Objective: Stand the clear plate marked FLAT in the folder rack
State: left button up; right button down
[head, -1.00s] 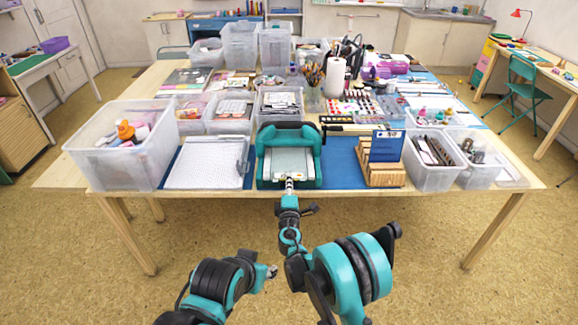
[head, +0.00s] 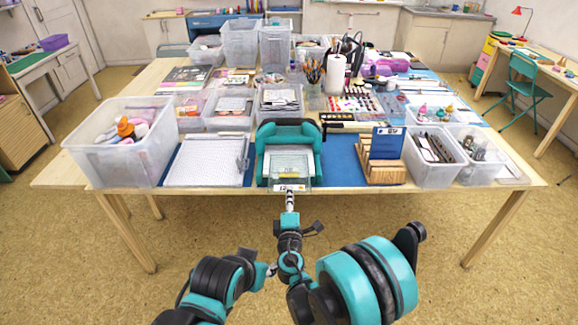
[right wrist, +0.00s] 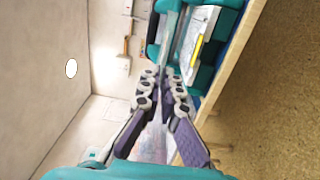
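A clear plate (head: 305,182) with a small white label at its front edge sticks out of the front of the teal press machine (head: 263,162); the label is too small to read surely. My right gripper (head: 290,193) is shut on the plate's front edge. In the right wrist view its fingertips (right wrist: 167,74) meet on a thin edge in front of the teal machine (right wrist: 230,3). The wooden folder rack (head: 382,174) stands to the right, with a blue panel (head: 386,143) upright in it. My left gripper (head: 267,271) is low, away from the table; its finger state is unclear.
A white gridded board (head: 205,165) lies left of the machine. Clear bins stand at the left (head: 110,155) and right (head: 430,172). Blue mat (head: 341,160) shows bare between machine and rack. A bin of papers (head: 278,103) stands behind the machine.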

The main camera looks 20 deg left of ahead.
jog(key=r+b+v, duration=0.1)
jog(key=v, duration=0.6)
jog(key=shift+s, duration=0.25)
jog(key=shift+d+r, duration=0.1)
